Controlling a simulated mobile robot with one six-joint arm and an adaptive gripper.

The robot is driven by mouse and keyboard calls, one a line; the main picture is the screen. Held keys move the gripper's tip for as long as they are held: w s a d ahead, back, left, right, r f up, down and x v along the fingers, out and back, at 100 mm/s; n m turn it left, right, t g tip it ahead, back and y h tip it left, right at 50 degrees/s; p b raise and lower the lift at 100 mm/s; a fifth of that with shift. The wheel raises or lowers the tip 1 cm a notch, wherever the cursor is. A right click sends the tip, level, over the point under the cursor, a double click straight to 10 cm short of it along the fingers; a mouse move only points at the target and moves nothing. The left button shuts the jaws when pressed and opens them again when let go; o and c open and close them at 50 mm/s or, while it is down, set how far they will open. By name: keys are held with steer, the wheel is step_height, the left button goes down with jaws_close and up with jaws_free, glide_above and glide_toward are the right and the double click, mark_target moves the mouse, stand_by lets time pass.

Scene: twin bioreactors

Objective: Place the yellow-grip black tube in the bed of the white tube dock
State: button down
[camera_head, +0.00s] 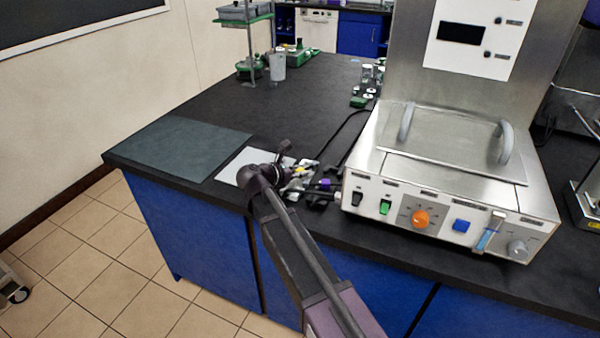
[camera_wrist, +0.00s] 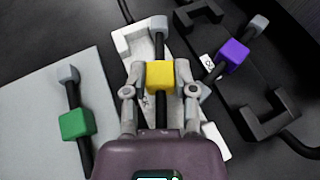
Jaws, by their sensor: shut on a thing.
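The black tube with a yellow grip (camera_wrist: 160,76) and a grey end cap is held between the two fingers of my gripper (camera_wrist: 160,92), which is shut on the yellow grip. The white tube dock (camera_wrist: 130,42) lies under the tube, which runs roughly along its length. I cannot tell whether the tube touches the bed or hangs just above it. My gripper hides much of the dock's near part. In the head view, my arm's end (camera_head: 285,172) is at the bench's front edge, with the yellow grip (camera_head: 300,170) just visible.
A green-grip tube (camera_wrist: 77,124) lies on a pale mat (camera_wrist: 30,110) to the left. A purple-grip tube (camera_wrist: 234,53) is by a black dock (camera_wrist: 270,116) to the right. A steel water bath (camera_head: 440,170) stands close on the right. The dark mat (camera_head: 180,147) at left is bare.

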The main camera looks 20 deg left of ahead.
steer(key=shift+f, duration=0.15)
steer(key=shift+c, duration=2.1)
jaws_free()
steer(key=shift+r, duration=0.25)
steer(key=p+v, duration=0.4)
steer(key=v, duration=0.7)
steer(key=shift+s+a+r+p, duration=0.2)
steer(key=shift+s+p, duration=0.15)
steer(key=shift+s, duration=0.1)
